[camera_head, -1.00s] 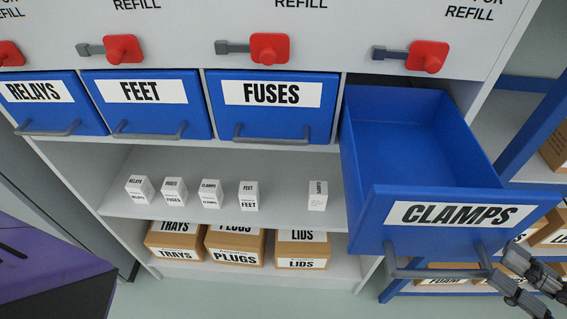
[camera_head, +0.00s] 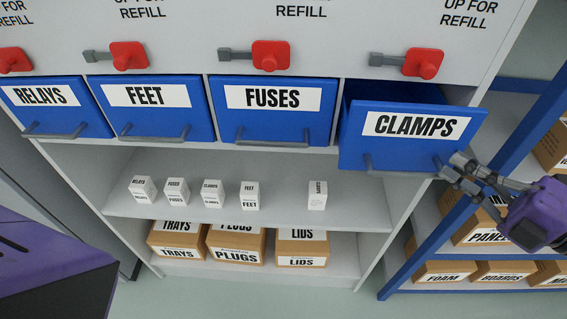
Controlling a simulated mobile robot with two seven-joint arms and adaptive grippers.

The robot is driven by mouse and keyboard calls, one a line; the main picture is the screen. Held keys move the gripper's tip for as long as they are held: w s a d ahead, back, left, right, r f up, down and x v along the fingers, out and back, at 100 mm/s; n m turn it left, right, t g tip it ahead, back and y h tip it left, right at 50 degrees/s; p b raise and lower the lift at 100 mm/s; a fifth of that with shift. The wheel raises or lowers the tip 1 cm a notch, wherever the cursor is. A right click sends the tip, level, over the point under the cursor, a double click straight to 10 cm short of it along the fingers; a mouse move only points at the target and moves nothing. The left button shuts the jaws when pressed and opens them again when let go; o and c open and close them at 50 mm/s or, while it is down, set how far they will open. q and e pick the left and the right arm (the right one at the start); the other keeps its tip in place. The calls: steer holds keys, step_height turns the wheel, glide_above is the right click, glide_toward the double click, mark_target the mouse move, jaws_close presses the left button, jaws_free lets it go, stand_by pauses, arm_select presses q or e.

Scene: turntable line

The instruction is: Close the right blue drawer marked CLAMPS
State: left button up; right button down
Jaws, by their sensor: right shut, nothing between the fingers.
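The blue CLAMPS drawer (camera_head: 400,150) is at the right end of the row of blue drawers. It stands a little way out of its bay, its front tilted toward the right and a strip of its inside showing above the front. Its grey handle (camera_head: 400,174) runs along the lower front. My right gripper (camera_head: 452,172) is shut and empty, with its fingertips at the right end of the handle and the drawer's front lower right corner. Whether the fingers touch is hard to tell. My left gripper is not in view.
The FUSES drawer (camera_head: 273,109), FEET drawer (camera_head: 157,108) and RELAYS drawer (camera_head: 53,107) are closed. A red knob (camera_head: 424,63) on a grey lever sits above the CLAMPS bay. Small white boxes stand on the shelf (camera_head: 280,196) below. A blue rack (camera_head: 470,120) with cartons stands at right.

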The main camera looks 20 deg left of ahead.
mark_target(465, 149)
steer(key=w, duration=0.2)
steer(key=w+a, duration=0.1)
steer(key=w, duration=0.1)
steer(key=w+a, duration=0.1)
steer(key=w, duration=0.1)
steer(key=shift+r, duration=0.15)
